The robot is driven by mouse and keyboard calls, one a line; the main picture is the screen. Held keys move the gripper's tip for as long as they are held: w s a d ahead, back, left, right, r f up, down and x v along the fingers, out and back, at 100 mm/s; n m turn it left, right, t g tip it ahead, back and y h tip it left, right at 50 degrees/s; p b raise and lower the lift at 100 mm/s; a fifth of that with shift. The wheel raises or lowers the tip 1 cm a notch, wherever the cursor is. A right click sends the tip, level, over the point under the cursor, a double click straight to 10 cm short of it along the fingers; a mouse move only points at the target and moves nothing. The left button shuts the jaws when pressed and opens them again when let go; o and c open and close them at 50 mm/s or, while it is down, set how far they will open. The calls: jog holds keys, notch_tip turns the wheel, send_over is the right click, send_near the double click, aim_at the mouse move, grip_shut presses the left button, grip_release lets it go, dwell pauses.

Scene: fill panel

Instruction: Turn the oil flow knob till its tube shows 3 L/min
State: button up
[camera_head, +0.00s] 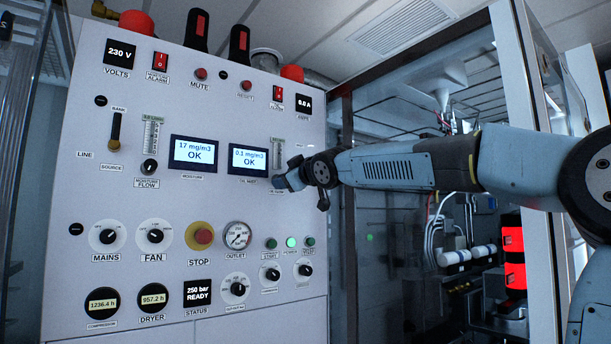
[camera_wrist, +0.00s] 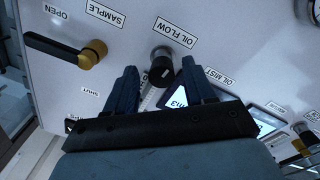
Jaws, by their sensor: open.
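The oil flow knob (camera_wrist: 162,71), black on a silver collar, shows in the wrist view under its upside-down OIL FLOW label. My gripper (camera_wrist: 159,68) is open, with one dark finger on each side of the knob and a visible gap to both. How deep the knob sits between the fingers I cannot tell. In the head view my gripper (camera_head: 288,182) is at the panel's right side and hides the knob. The oil flow tube (camera_head: 278,153) stands just above it; its reading is too small to make out. In the wrist view the tube is mostly hidden behind my gripper.
The moisture flow knob (camera_head: 149,167) and two lit displays, moisture (camera_head: 193,154) and oil mist (camera_head: 248,160), lie to the left. In the wrist view a black sample lever (camera_wrist: 60,50) with a brass hub is left of my gripper. Dials and buttons fill the lower panel.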

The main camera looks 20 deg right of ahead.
jog(key=v, duration=1.3)
jog(key=shift+s, duration=0.3)
jog(key=shift+d, duration=0.15)
jog(key=s+a+f+m+g+h, duration=0.1)
jog(key=s+f+m+g, duration=0.2)
jog(key=s+f, duration=0.4)
jog(key=s+a+f+m+g+h, duration=0.1)
jog(key=s+f+m+g, duration=0.3)
jog(key=f, duration=1.5)
jog(key=s+a+f+m+g+h, duration=0.1)
jog(key=s+f+g, duration=0.4)
jog(key=s+f, duration=0.6)
notch_tip(320, 180, down, 3)
jog(key=shift+s+r+m+h, duration=0.25)
jog(key=shift+s+m+h, duration=0.15)
jog(key=shift+m+h, duration=0.65)
jog(key=shift+d, duration=0.1)
